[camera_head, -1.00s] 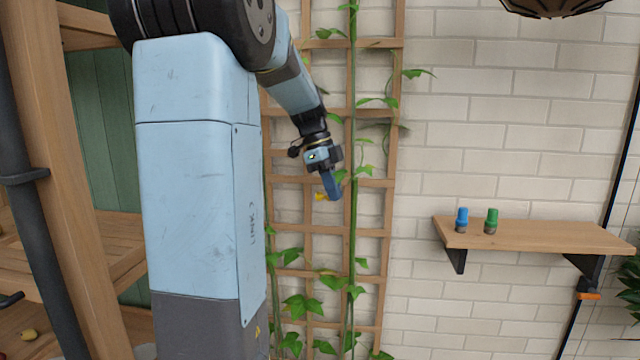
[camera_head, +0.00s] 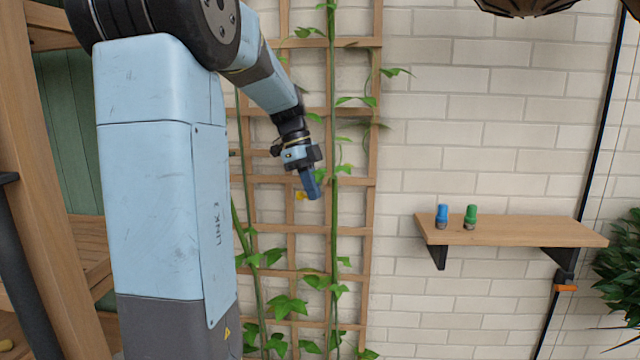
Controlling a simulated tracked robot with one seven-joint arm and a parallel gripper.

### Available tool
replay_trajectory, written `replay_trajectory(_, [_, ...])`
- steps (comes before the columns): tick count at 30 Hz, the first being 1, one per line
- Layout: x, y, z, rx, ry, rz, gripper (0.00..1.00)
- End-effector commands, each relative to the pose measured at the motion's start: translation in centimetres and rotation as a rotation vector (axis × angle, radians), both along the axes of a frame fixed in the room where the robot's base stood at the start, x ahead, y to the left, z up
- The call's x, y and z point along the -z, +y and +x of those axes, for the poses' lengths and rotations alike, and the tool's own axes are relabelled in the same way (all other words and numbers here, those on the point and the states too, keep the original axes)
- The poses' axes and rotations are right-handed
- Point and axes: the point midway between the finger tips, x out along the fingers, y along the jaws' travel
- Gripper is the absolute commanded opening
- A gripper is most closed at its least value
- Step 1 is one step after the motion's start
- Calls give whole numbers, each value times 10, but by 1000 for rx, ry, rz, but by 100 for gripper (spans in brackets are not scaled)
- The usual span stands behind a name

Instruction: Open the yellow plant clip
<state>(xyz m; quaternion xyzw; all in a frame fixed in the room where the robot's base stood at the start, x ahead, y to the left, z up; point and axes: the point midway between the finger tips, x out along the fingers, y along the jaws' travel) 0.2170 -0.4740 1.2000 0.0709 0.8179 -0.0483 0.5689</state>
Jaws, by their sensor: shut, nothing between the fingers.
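The yellow plant clip (camera_head: 300,196) is a small yellow spot at the wooden trellis (camera_head: 371,205), just left of my gripper's fingers. It is partly hidden, and I cannot tell whether it is open or shut. My gripper (camera_head: 313,193) has blue fingers, shut and empty, pointing down in front of the trellis. In the picture it lies right beside the clip; whether it touches the clip cannot be told. A green vine stem (camera_head: 334,230) runs up the trellis just right of the fingers.
A wooden wall shelf (camera_head: 520,232) at the right carries a blue-capped item (camera_head: 442,214) and a green-capped item (camera_head: 470,214). A dark hanging basket (camera_head: 525,5) is at the top right. A leafy plant (camera_head: 620,262) stands at the right edge. Wooden shelving (camera_head: 45,150) stands at the left.

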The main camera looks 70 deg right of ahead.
Motion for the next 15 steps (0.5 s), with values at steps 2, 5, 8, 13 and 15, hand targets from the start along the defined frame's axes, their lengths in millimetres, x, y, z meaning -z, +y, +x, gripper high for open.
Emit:
replay_trajectory(2, [-4, 0, 11, -14, -10, -2, 0])
replay_trajectory(5, [-16, -2, 15, -14, -10, -4, 0])
replay_trajectory(8, [-33, -3, 20, -12, -9, -5, 0])
replay_trajectory(13, [-66, -6, 29, -7, -7, -6, 0])
replay_trajectory(15, [-79, -6, 33, -6, -7, -6, 0])
